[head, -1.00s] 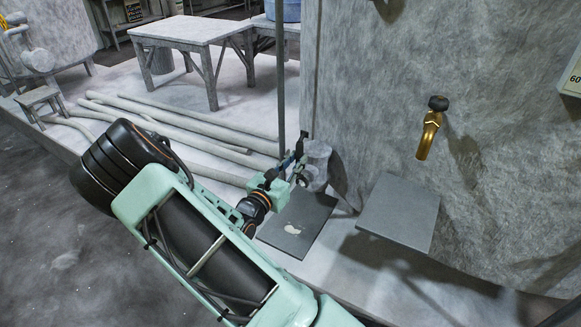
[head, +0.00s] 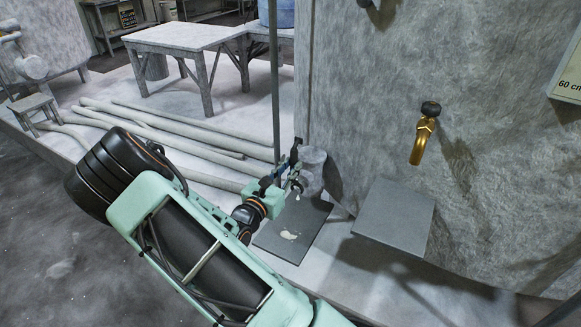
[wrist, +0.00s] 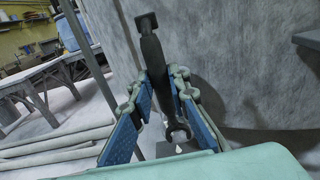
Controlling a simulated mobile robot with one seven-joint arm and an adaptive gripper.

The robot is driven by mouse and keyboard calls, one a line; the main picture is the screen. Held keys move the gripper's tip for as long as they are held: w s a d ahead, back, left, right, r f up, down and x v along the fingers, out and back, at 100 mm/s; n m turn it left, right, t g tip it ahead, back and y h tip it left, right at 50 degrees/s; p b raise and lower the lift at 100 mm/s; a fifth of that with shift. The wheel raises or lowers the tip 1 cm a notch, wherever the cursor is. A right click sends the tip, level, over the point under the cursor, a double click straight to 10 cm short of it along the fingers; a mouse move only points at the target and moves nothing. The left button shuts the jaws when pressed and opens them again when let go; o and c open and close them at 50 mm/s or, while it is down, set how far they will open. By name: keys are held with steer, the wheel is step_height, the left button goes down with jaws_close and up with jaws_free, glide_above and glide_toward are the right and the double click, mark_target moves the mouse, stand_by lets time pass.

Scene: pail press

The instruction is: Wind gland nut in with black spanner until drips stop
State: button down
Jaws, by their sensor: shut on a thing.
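My gripper (wrist: 163,115) is shut on the black spanner (wrist: 150,50), which stands nearly upright between the blue-padded fingers. The spanner's open jaw (wrist: 176,130) points down in the wrist view, and I see no nut in it. In the head view my gripper (head: 285,186) is beside the wall, above a dark plate (head: 308,222). A pale wet patch (head: 289,235) lies on that plate, with a small white drip (head: 298,197) above it. A grey round fitting (head: 314,165) is just behind the gripper. I cannot make out the gland nut.
A brass tap (head: 420,145) with a dark knob sticks out of the rough grey wall, above a grey shelf (head: 390,215). A thin upright post (head: 274,80) stands behind the gripper. Long pipes (head: 180,135) lie on the floor to the left, near a table (head: 180,38).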

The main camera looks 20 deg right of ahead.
steer(key=shift+w+d, duration=0.1)
steer(key=shift+d, duration=0.1)
steer(key=shift+x, duration=0.9)
steer(key=shift+w, duration=0.1)
